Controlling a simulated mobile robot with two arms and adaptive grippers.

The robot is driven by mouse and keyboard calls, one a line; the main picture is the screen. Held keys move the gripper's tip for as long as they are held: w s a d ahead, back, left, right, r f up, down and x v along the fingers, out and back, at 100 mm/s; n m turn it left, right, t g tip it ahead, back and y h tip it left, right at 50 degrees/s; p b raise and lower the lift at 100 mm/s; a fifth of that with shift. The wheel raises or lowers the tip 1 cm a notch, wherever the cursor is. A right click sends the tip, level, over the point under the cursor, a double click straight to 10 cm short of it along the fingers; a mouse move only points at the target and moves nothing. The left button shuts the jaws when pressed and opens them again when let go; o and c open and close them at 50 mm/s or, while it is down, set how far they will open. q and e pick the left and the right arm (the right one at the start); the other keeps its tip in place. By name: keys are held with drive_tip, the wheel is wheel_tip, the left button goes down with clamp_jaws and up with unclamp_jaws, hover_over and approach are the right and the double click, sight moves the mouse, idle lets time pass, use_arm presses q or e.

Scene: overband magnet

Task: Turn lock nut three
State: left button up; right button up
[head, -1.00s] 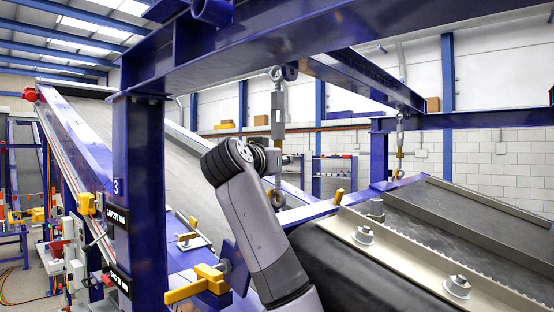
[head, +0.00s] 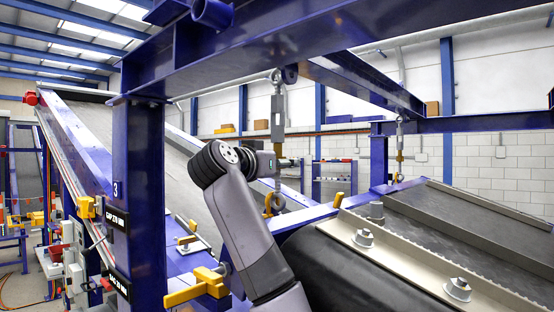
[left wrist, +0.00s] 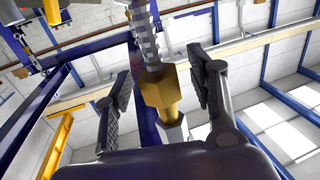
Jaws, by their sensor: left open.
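A brass hex lock nut (left wrist: 160,90) sits on a threaded rod (left wrist: 147,38) in the left wrist view, with a pale hex part (left wrist: 173,130) on its other side. My left gripper (left wrist: 160,72) is open, with one finger on each side of the nut. Gaps show between both fingers and the nut. My right gripper is out of view.
A blue overhead beam (head: 330,40) and a blue post (head: 139,200) stand close to my arm. A belt cover with a bolted pale strip (head: 410,260) lies at the lower right. Yellow clamps (head: 200,287) are at the lower left. A second hanger (head: 399,140) is farther right.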

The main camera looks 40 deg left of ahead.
use_arm(q)
drive_tip(key=shift+s+b, duration=0.4)
drive_tip(key=shift+s, duration=0.05)
drive_tip(key=s+d+b, duration=0.1)
drive_tip(key=s+b, duration=0.2)
drive_tip(key=s, duration=0.4)
drive_tip(key=shift+d, duration=0.15)
drive_tip(key=shift+o, duration=0.2)
drive_tip(key=o, duration=0.5)
